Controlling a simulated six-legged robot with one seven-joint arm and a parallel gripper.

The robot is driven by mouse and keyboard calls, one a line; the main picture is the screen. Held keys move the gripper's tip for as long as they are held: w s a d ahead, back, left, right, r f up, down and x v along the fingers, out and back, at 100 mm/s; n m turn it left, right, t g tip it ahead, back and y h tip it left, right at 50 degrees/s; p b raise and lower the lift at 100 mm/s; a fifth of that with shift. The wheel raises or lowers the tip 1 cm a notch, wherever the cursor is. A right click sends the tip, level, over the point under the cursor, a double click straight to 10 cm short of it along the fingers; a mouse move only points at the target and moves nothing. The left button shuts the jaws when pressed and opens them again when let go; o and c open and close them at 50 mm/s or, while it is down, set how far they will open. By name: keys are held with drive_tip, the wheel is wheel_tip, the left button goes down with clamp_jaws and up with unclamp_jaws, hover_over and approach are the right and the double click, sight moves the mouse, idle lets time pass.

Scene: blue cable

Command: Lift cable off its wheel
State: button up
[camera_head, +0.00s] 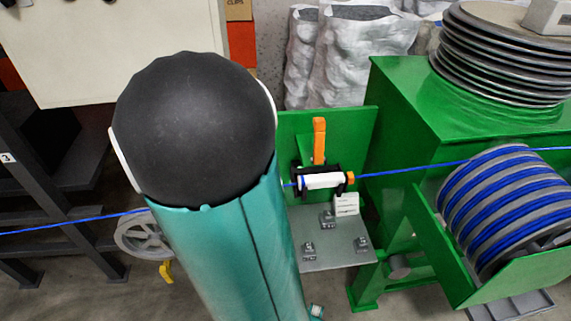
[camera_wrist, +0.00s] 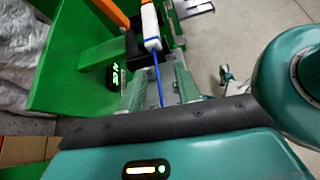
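The blue cable (camera_head: 75,222) runs in from the left to the top of a grey spoked wheel (camera_head: 138,238), partly covered by my teal arm. It shows again right of the arm, at the white roller (camera_head: 322,181), and runs on to the right over a drum wound with blue cable (camera_head: 500,210). My gripper is hidden in the head view. In the wrist view my gripper (camera_wrist: 160,86) has its two pale green fingers apart, with the cable (camera_wrist: 158,88) showing between them. I cannot tell whether either finger touches it. The white roller (camera_wrist: 150,25) is beyond the fingers.
An orange lever (camera_head: 319,140) stands upright behind the roller. Small grey weights (camera_head: 309,251) and a white block (camera_head: 346,204) sit on a metal plate (camera_head: 325,257). A green machine frame (camera_head: 400,105) stands at the right. A dark rack (camera_head: 50,180) is at the left.

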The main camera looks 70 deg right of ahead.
sight(316, 177)
drive_tip(key=shift+n+g, duration=0.4)
drive_tip(key=shift+g, duration=0.5)
drive_tip(key=x, duration=0.5)
drive_tip(key=d+r+x, duration=0.1)
drive_tip(key=x, duration=0.5)
drive_tip(key=d+x, duration=0.1)
drive_tip(key=x, duration=0.4)
drive_tip(key=shift+d, duration=0.15)
drive_tip(key=shift+w, duration=0.1)
drive_tip(key=c, duration=0.6)
